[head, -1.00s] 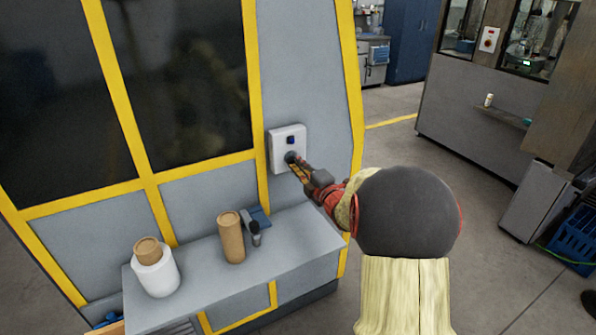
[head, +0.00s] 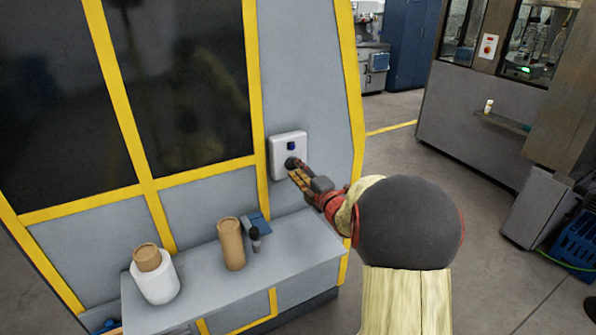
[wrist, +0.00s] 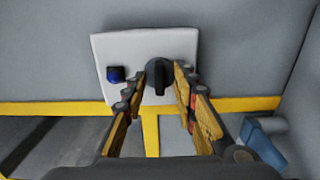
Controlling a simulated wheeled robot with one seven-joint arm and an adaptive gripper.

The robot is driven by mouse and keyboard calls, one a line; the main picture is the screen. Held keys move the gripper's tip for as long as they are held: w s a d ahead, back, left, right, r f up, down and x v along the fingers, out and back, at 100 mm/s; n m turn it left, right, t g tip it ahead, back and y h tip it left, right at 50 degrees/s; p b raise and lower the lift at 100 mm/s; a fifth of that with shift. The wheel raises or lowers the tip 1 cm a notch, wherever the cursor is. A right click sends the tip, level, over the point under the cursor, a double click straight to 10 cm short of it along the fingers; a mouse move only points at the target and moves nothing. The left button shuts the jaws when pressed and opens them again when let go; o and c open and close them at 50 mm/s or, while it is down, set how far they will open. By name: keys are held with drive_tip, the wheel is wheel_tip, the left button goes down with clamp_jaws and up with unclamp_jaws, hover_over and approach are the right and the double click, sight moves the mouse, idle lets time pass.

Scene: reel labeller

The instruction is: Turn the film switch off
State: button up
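The film switch (wrist: 158,77) is a black rotary knob on a white box (head: 279,157) fixed to the grey machine panel. A dark blue button (wrist: 116,74) sits beside the knob on the same box; in the head view the button (head: 291,146) is above the knob. My gripper (wrist: 160,84) has its two fingers on either side of the knob, with visible gaps between them and its handle. In the head view my gripper (head: 294,167) reaches the box's lower part and covers some of the knob. Contact with the box cannot be told.
Yellow frame bars (head: 259,120) edge the panel.

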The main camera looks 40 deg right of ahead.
drive_tip(key=v, duration=1.2)
idle(0.5)
drive_tip(key=s+d+f+m+g+h, duration=0.3)
drive_tip(key=s+d+f+m+g, duration=0.45)
drive_tip(key=f+m, duration=0.3)
drive_tip(key=s+a+f+m+g, duration=0.1)
drive_tip(key=s+a+m+g, duration=0.4)
drive_tip(key=s+m, duration=0.1)
drive_tip(key=s+a+r+y+p, duration=0.1)
drive_tip(key=a+r, duration=0.4)
drive_tip(key=a, duration=0.7)
drive_tip(key=s+a+r+y+p, duration=0.2)
drive_tip(key=a+r, duration=0.3)
drive_tip(key=a, duration=0.7)
drive_tip(key=s+a+r+n+y+p, duration=0.1)
drive_tip(key=a+r+y, duration=0.3)
drive_tip(key=a, duration=0.8)
drive_tip(key=shift+s+a+r+p, duration=0.35)
drive_tip(key=shift+s+r+p, duration=0.1)
drive_tip(key=shift+r, duration=0.35)
